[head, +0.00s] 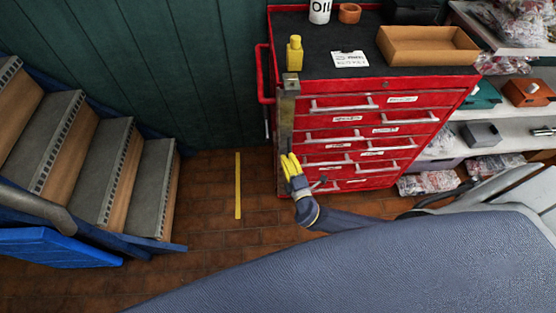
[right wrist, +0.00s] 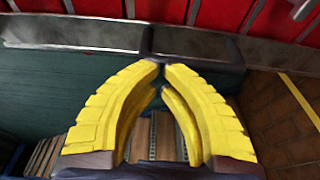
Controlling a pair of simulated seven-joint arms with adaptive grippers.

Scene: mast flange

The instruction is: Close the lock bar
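The lock bar (head: 286,125) is a worn grey metal strip. It stands upright along the left front edge of the red tool chest (head: 435,95), with a block at its top. In the right wrist view the lock bar (right wrist: 60,33) crosses the top of the picture, with a dark frame-like part at its middle. My right gripper (head: 289,158) has yellow fingers at the lower part of the bar. In the right wrist view its fingertips (right wrist: 161,66) meet at the dark part. I cannot tell whether anything thin is between them. My left gripper is out of view.
A wooden tray (head: 428,46), a yellow bottle (head: 294,53) and a label card (head: 350,59) are on the chest top. Stairs (head: 95,165) rise at the left. A yellow floor strip (head: 238,186) lies on open brown tiles. Shelves (head: 505,130) stand at the right.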

